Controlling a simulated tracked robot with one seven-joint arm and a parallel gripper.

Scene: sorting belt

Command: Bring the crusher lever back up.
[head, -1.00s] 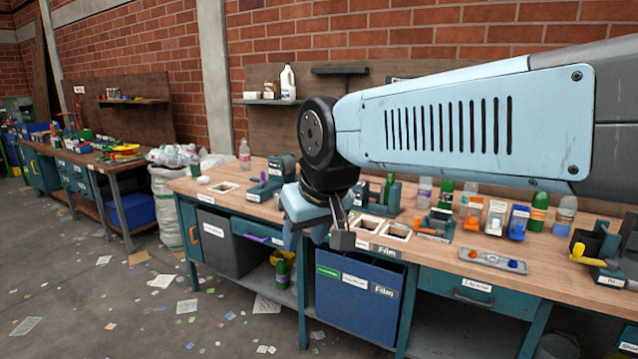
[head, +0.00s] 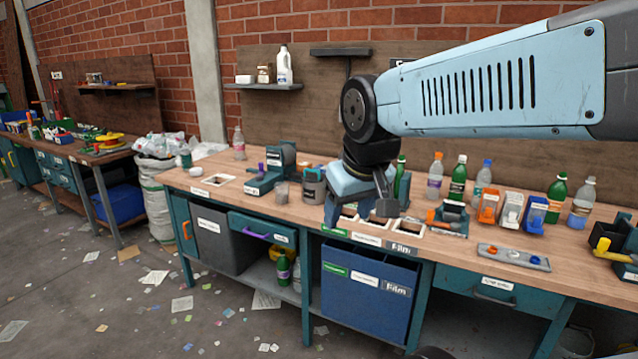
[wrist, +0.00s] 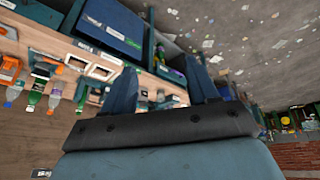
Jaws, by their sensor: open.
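I cannot tell for sure which machine is the crusher. A dark teal bench machine (head: 266,180) stands left of my arm, with no clear lever visible. My gripper (head: 360,212) is open and empty, over the bench's front part, apart from these devices. Its spread fingers also show in the wrist view (wrist: 163,78).
The wooden bench (head: 400,262) has square openings above a blue Film bin (head: 365,300). Several bottles and small coloured boxes stand along its right half. A small tray (head: 513,257) lies near the front edge. Litter covers the open floor at left.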

